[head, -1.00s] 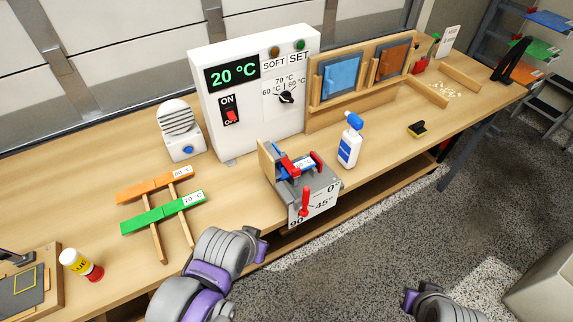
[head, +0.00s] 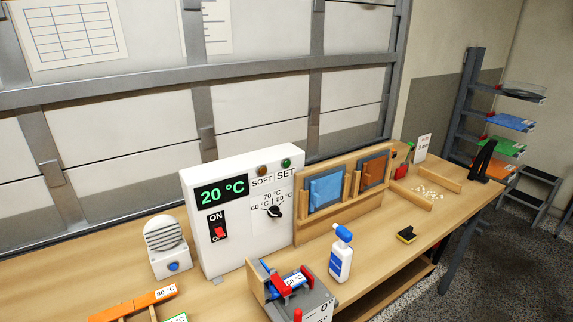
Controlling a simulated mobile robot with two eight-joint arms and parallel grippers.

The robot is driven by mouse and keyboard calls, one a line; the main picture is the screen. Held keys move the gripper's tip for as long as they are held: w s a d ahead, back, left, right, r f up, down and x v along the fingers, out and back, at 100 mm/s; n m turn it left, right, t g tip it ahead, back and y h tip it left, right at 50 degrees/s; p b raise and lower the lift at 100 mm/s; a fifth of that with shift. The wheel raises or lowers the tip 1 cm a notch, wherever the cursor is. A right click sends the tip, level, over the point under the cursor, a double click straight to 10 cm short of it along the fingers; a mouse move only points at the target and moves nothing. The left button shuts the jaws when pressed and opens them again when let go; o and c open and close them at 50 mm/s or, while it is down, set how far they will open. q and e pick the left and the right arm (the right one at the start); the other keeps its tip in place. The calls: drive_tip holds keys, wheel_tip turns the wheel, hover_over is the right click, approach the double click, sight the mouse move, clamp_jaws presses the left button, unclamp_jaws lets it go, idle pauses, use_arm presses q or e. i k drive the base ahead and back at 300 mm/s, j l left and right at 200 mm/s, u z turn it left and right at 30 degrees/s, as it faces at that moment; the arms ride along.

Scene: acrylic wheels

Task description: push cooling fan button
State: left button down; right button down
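The cooling fan (head: 164,247) is a small white unit with a slatted round top. It stands on the bench at the left of the white control box. Its blue button (head: 173,266) is on the lower front face and faces me, with nothing touching it. Neither of my grippers shows in the head view now, so I cannot see whether they are open or shut.
The control box (head: 236,215) reads 20 °C. A jig with red clamps (head: 290,285) and a spray bottle (head: 341,255) stand right of the fan. Orange bars (head: 130,305) lie in front of it. A wooden rack (head: 318,225) holds blue and brown panels.

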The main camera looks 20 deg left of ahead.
sight(174, 266)
drive_tip(key=u, duration=1.55)
